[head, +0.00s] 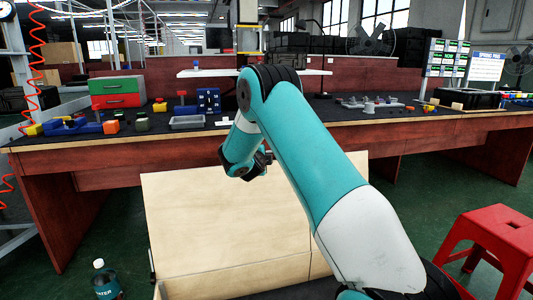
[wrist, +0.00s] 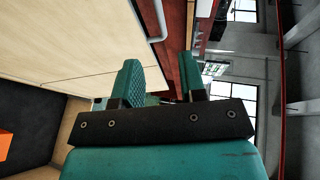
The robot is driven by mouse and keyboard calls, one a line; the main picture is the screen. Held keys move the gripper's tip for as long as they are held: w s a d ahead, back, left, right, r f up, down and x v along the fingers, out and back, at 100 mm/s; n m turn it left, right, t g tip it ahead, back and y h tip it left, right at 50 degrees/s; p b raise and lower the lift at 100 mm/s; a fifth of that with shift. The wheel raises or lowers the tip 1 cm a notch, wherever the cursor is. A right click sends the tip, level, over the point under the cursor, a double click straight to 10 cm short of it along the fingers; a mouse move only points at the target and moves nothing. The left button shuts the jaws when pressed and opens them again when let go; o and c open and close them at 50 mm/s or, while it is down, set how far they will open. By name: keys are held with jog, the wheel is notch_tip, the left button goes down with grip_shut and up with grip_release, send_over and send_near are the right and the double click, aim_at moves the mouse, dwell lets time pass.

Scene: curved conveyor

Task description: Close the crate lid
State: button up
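The crate lid (head: 215,215) is a pale wooden panel standing open, leaning back from the crate (head: 235,279) at the bottom middle of the head view. My arm passes in front of its right part. My gripper (head: 262,163) is near the lid's upper edge in the head view; I cannot tell whether it touches. In the wrist view my gripper (wrist: 165,80) has its two teal fingers apart with nothing held between them. The lid (wrist: 75,35) fills the upper left there, close beside the left finger. The crate's dark inside shows at the lower left.
An orange item (wrist: 5,143) shows at the wrist view's left edge. A long workbench (head: 130,160) with boxes and parts stands behind the crate. A red stool (head: 495,240) is at the right and a bottle (head: 105,280) stands at the lower left.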

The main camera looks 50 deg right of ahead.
jog(key=b+x, duration=0.1)
jog(key=x, duration=1.4)
jog(key=shift+d+b, duration=0.15)
jog(key=shift+b, duration=0.2)
jog(key=shift+w+f, duration=0.1)
jog(key=shift+w, duration=0.05)
